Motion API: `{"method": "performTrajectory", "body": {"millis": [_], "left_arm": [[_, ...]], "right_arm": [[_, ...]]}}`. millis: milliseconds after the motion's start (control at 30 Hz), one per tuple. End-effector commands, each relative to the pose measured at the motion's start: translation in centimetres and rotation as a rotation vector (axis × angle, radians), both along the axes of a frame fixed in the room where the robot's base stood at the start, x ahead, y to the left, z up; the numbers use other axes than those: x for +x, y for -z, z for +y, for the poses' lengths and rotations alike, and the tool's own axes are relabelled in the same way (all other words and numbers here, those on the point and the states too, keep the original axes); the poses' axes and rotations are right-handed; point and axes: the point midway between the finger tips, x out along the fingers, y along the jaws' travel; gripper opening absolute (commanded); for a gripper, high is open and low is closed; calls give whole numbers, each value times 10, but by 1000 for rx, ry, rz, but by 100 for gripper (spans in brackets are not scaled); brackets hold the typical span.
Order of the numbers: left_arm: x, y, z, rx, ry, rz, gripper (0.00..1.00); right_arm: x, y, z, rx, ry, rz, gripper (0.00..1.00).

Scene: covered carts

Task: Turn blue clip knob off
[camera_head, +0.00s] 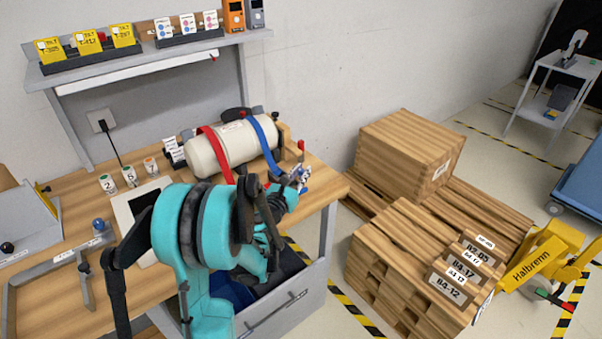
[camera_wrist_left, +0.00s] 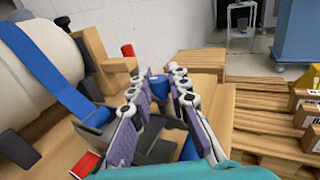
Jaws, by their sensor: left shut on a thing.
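A cream cylinder (camera_head: 225,146) lies on the wooden bench, with a red strap (camera_head: 214,150) and a blue strap (camera_head: 264,139) over it. The blue strap (camera_wrist_left: 45,75) also shows in the left wrist view, running down to the bench beside my gripper. My left gripper (camera_head: 300,178) is at the bench's right end; in the wrist view its fingers (camera_wrist_left: 158,98) are shut on the blue clip knob (camera_wrist_left: 157,86). The fingers hide most of the knob and the clip below it. My right gripper is in neither view.
A wooden cradle block (camera_wrist_left: 103,62) with a red-topped post (camera_wrist_left: 127,50) stands close to the left of the fingers. A red clip part (camera_wrist_left: 85,165) is lower left. Wooden crates and pallets (camera_head: 408,150) stand on the floor beyond the bench's right end.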

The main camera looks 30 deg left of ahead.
Motion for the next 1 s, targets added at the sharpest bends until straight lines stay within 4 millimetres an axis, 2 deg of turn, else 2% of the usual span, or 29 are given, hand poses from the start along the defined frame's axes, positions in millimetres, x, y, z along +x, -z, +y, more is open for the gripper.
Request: {"method": "performTrajectory", "body": {"millis": [233,267,300,333,633,733,867,1000], "left_arm": [[1,-1,1,-1,-2,0,0],[1,-1,1,-1,-2,0,22],[1,-1,1,-1,-2,0,33],[1,-1,1,-1,-2,0,39],[0,-1,0,-1,-2,0,39],[1,-7,0,-1,-2,0,39],[0,-25,0,-1,-2,0,39],[0,-53,0,-1,-2,0,39]], "right_arm": [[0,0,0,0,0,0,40],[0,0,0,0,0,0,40],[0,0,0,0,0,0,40],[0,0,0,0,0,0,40],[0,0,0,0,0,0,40],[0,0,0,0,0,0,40],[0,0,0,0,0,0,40],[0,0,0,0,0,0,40]]}}
